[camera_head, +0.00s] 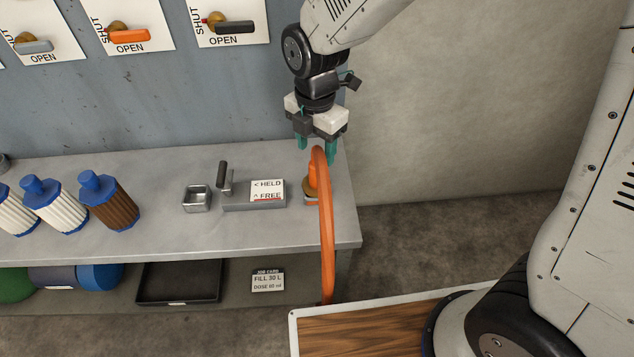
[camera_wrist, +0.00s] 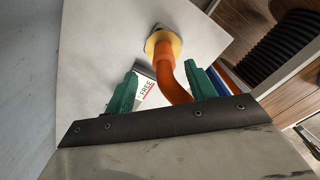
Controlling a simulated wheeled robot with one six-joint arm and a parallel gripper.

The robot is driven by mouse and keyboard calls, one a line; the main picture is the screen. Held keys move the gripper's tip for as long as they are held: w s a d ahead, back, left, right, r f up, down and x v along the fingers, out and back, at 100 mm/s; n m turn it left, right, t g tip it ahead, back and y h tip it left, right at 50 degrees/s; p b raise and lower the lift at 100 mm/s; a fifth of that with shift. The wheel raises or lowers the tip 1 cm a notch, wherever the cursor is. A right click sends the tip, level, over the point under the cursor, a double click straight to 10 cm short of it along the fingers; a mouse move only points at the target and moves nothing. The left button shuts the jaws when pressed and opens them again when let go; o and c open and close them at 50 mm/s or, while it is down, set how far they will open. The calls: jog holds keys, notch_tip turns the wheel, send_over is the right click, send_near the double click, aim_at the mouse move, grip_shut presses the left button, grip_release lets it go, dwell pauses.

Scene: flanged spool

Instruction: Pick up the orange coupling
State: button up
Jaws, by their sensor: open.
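The orange coupling (camera_head: 311,178) stands near the right end of the grey bench. An orange hose (camera_head: 327,235) arches up from it and hangs down past the bench's front edge. My gripper (camera_head: 317,150) is open and points down just above the coupling, with its green fingertips near the top of the hose arch. In the wrist view, the orange hose lies between the two open fingers (camera_wrist: 160,85), and the coupling (camera_wrist: 163,47) with its yellowish ring shows beyond the fingertips. I cannot tell whether a finger touches the hose.
A grey block with a lever and a HELD/FREE label (camera_head: 266,190) sits left of the coupling. A small metal cup (camera_head: 197,198) and blue-capped cartridges (camera_head: 110,200) stand farther left. A black tray (camera_head: 178,283) lies on the lower shelf. Valve panels (camera_head: 128,25) hang behind.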

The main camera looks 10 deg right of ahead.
aim_at(316, 172)
jog(key=f, duration=0.7)
jog(key=shift+s+f, duration=0.3)
jog(key=shift+f, duration=0.05)
jog(key=c, duration=1)
